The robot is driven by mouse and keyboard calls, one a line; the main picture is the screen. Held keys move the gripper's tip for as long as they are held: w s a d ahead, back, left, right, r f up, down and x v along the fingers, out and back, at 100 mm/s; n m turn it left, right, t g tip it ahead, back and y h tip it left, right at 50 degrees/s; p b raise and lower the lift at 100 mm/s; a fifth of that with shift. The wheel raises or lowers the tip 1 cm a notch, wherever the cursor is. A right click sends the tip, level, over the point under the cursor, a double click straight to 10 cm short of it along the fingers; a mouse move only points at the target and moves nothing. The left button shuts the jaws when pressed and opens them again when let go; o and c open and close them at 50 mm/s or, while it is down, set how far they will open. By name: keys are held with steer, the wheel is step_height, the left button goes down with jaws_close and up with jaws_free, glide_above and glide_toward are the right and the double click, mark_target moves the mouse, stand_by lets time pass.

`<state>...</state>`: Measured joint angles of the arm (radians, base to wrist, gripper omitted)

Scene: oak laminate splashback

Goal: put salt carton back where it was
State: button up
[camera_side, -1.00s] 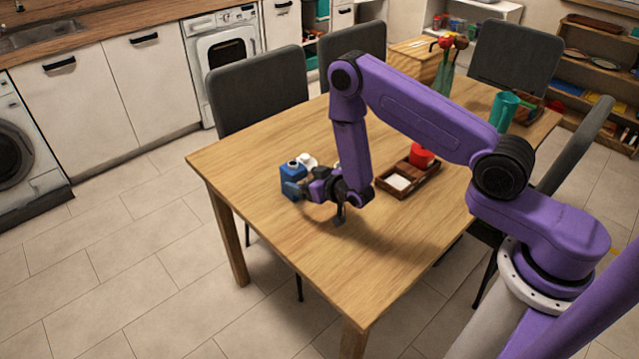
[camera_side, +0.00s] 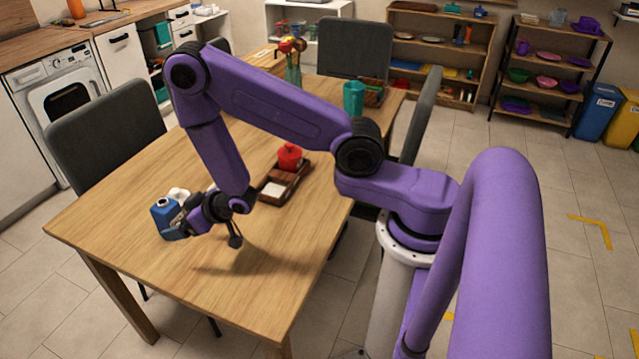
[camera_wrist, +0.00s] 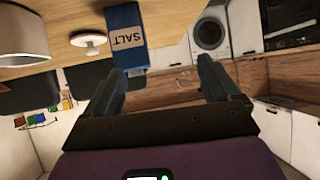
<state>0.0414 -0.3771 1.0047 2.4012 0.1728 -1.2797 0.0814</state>
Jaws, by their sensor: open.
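The blue salt carton (camera_side: 166,220) stands on the wooden table near its left edge in the side view. In the wrist view the carton (camera_wrist: 124,38) shows its SALT label upside down, ahead of my gripper and nearer the left finger. My gripper (camera_side: 182,217) is low beside the carton, partly hiding its right side. In the wrist view my gripper (camera_wrist: 161,70) has its fingers wide apart with nothing held between them. Whether a finger touches the carton is unclear.
A white item (camera_side: 179,193) stands just behind the carton. A dark wooden tray (camera_side: 296,184) holds a white item and a red pot (camera_side: 290,156). A teal cup (camera_side: 353,98) and a vase (camera_side: 293,72) stand farther back. The front of the table (camera_side: 215,305) is clear.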

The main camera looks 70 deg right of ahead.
steer(key=s+a+r+n+g+y, duration=0.1)
steer(key=s+a+r+n+g, duration=0.3)
steer(key=s, duration=0.3)
steer(key=s+a+r+n+g+y, duration=0.1)
steer(key=s+a+r+n+g, duration=0.15)
steer(key=s+r, duration=0.35)
steer(key=s+d+r+n+g+h, duration=0.1)
steer(key=s+d+r, duration=0.2)
steer(key=s, duration=0.4)
steer(key=s+d+r+n+g+h, duration=0.1)
steer(key=s+d+r+n+g, duration=0.1)
steer(key=s, duration=0.5)
steer(key=s+d+r+n+g+h, duration=0.1)
steer(key=s+d+r+n, duration=0.1)
steer(key=s+d, duration=0.3)
steer(key=shift+s+r+g, duration=0.35)
steer(key=shift+s+r, duration=0.55)
steer(key=shift+s, duration=0.15)
